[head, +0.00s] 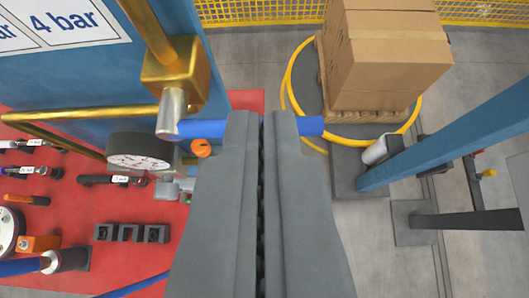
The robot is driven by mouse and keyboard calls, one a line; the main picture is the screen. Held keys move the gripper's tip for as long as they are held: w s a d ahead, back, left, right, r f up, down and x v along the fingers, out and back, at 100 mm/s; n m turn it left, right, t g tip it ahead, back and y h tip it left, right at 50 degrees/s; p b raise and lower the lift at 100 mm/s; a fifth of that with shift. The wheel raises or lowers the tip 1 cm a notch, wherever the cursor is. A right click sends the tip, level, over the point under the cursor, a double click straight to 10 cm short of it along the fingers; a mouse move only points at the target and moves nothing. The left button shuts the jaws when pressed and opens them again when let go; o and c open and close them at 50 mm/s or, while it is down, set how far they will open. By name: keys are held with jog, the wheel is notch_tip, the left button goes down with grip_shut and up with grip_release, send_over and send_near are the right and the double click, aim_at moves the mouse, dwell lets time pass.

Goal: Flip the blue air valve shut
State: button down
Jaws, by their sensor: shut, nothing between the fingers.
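The blue air valve's handle (205,128) lies level across the picture, running right from a silver stem (172,110) on a brass valve body (178,74). Its right end (311,125) shows past the fingers. My gripper (262,118) is shut and empty, with its fingertips over the middle of the handle and hiding that part. I cannot tell whether the fingertips touch the handle.
A brass pipe (150,30) rises from the valve before a blue panel with a "4 bar" sign (75,20). A gauge (140,160) sits below. A red board (60,215) holds tools at left. Boxes (385,55) and a blue post (450,135) stand at right.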

jog(key=v, duration=0.7)
jog(key=shift+s, duration=0.2)
jog(key=shift+a+r, duration=0.15)
jog(key=a+f+t+h, duration=0.1)
jog(key=a+f, duration=0.5)
jog(key=a, duration=0.6)
jog(key=a+f+t, duration=0.1)
jog(key=a+f, duration=0.5)
jog(key=a, duration=0.6)
jog(key=s+a+f+n+t+y, duration=0.1)
jog(key=s+a+f, duration=0.3)
jog(key=f, duration=0.5)
jog(key=s+a+f+n+t+y, duration=0.1)
jog(key=s+a+f+t, duration=0.1)
jog(key=s+a+f, duration=0.3)
jog(key=s+a+f+n+t+y, duration=0.1)
jog(key=s+a+f, duration=0.4)
jog(key=f, duration=0.9)
jog(key=a, duration=0.3)
jog(key=shift+a, duration=0.2)
